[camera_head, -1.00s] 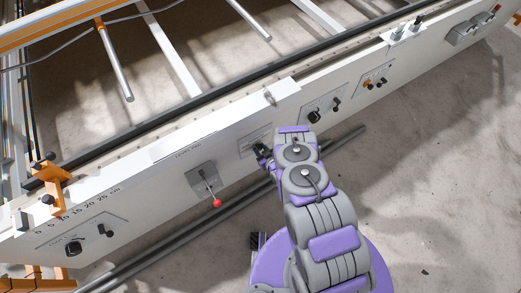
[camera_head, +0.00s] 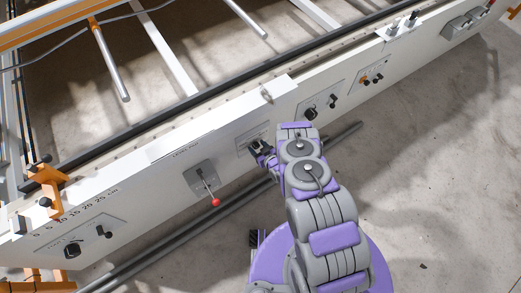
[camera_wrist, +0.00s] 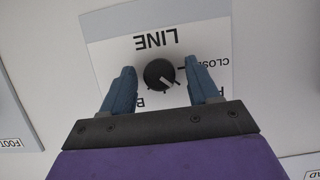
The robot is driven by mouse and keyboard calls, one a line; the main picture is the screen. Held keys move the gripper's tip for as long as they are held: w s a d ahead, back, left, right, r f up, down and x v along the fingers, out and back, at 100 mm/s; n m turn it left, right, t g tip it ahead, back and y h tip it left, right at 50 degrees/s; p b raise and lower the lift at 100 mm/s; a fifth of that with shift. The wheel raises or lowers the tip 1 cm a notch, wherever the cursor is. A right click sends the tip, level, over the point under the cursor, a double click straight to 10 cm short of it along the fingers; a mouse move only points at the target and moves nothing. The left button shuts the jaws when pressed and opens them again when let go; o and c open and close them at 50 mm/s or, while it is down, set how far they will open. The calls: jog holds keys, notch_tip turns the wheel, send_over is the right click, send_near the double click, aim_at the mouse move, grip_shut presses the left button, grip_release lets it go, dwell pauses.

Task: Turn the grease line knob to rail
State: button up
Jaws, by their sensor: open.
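The grease line knob (camera_wrist: 159,74) is a round black knob with a white pointer mark, on a white label plate (camera_wrist: 110,55) that reads "LINE" upside down in the wrist view. "CLOSED" shows to the knob's right; other lettering is partly hidden by my fingers. The pointer appears to slant toward the lower right in that view. My gripper (camera_wrist: 160,88) is open, with one blue finger on each side of the knob and gaps between. In the head view my gripper (camera_head: 258,148) is at the white panel and hides the knob.
A red-tipped lever (camera_head: 215,201) juts from the panel left of my gripper. Black knobs (camera_head: 311,114) sit on a plate to the right. Dark pipes (camera_head: 170,247) run along the floor below the panel (camera_head: 140,205). Bare floor (camera_head: 430,160) lies at right.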

jog(key=p+v, duration=0.3)
jog(key=v, duration=1.4)
jog(key=shift+p, duration=0.35)
jog(key=shift+d, duration=0.1)
